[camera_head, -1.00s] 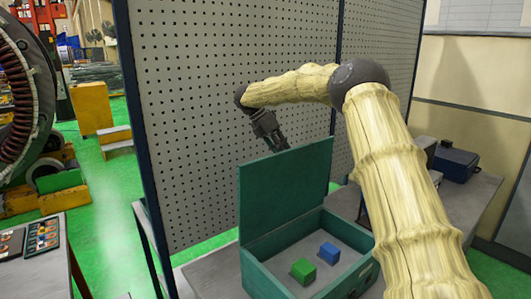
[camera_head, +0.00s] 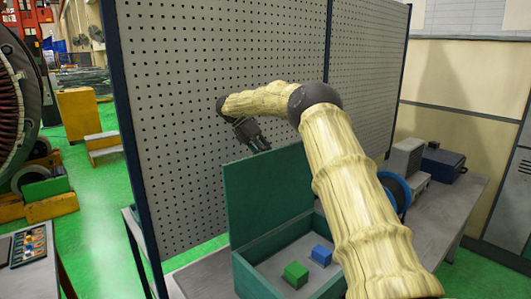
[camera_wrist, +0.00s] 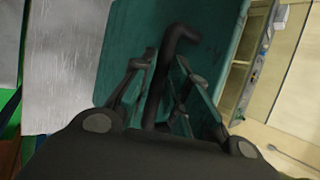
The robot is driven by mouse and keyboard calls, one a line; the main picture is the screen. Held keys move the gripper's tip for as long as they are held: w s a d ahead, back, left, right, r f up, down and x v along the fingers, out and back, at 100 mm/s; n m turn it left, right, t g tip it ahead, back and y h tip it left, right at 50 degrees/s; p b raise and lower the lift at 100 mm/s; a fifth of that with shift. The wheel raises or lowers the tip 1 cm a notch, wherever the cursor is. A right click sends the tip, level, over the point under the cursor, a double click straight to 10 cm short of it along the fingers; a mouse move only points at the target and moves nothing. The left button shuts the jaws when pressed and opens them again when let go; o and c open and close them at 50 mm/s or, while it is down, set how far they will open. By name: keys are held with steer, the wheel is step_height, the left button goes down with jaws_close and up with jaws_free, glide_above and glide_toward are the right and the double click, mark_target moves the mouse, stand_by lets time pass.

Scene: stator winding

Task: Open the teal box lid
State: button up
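The teal box (camera_head: 252,281) sits on the grey bench with its teal lid (camera_head: 268,190) standing up, roughly upright at the rear edge. A green cube (camera_head: 295,275) and a blue cube (camera_head: 321,255) lie inside. My gripper (camera_head: 262,146) is at the lid's top edge, on its far side; contact cannot be told. In the wrist view my gripper's fingers (camera_wrist: 160,68) look apart, with a dark bent bar (camera_wrist: 163,70) between them and the teal lid surface (camera_wrist: 215,35) behind. Whether they touch the bar is unclear. My arm hides the box's right side.
A grey perforated panel (camera_head: 180,110) rises behind the box. To the right on the bench are a blue-rimmed reel (camera_head: 397,190), a grey case (camera_head: 405,158) and a dark blue box (camera_head: 442,163). A side table with a tray (camera_head: 28,246) stands at the left.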

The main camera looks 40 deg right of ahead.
steer(key=o, duration=0.3)
steer(key=shift+w+d+f, duration=0.1)
steer(key=shift+f, duration=0.6)
steer(key=v, duration=0.7)
steer(key=shift+w+d, duration=0.3)
steer(key=shift+w, duration=0.2)
steer(key=shift+r, duration=0.15)
